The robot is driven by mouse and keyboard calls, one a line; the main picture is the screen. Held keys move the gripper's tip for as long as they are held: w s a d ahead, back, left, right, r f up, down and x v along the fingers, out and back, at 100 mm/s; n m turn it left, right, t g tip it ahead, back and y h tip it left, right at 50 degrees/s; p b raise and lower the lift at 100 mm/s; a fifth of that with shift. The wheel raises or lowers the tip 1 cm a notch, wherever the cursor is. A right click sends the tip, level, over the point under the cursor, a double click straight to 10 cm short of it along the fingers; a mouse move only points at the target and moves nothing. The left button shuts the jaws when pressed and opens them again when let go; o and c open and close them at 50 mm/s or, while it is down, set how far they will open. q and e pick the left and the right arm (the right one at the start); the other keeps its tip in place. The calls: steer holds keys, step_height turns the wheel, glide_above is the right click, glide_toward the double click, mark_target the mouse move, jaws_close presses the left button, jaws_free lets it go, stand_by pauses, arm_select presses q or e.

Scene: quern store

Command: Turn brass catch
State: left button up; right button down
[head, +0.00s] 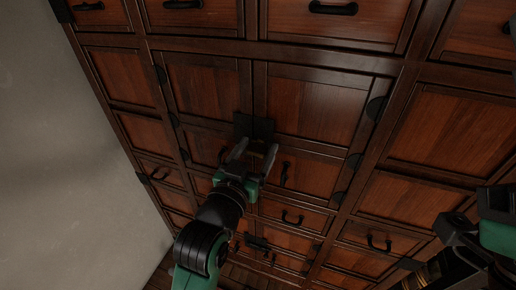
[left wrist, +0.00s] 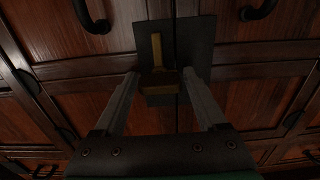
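The brass catch shows in the left wrist view (left wrist: 157,52) as an upright bar with a thicker block at its lower end. It sits on a dark square plate (left wrist: 195,42) across the seam between two cupboard doors. The plate also shows in the head view (head: 263,128); the brass is not clear there. My left gripper (head: 258,148) is open at the plate, its fingertips (left wrist: 161,76) on either side of the block. I cannot tell whether they touch it. My right gripper (head: 455,232) is at the right edge, partly cut off, its opening unclear.
The catch is on a large dark wooden cabinet with panelled doors, drawers and black handles (head: 333,8). Black handles (left wrist: 92,17) also flank the plate in the left wrist view. A bare grey wall (head: 60,150) is at the left.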

arm_select(q)
steer(key=c, duration=1)
steer(key=shift+m, duration=0.3)
steer(key=m, duration=0.3)
steer(key=shift+m, duration=0.3)
steer(key=m+b, duration=0.1)
steer(key=m, duration=0.3)
steer(key=shift+f+m, duration=0.1)
steer(key=shift+m, duration=0.2)
steer(key=m, duration=0.4)
steer(key=shift+m+b, duration=0.3)
steer(key=shift+m, duration=2.2)
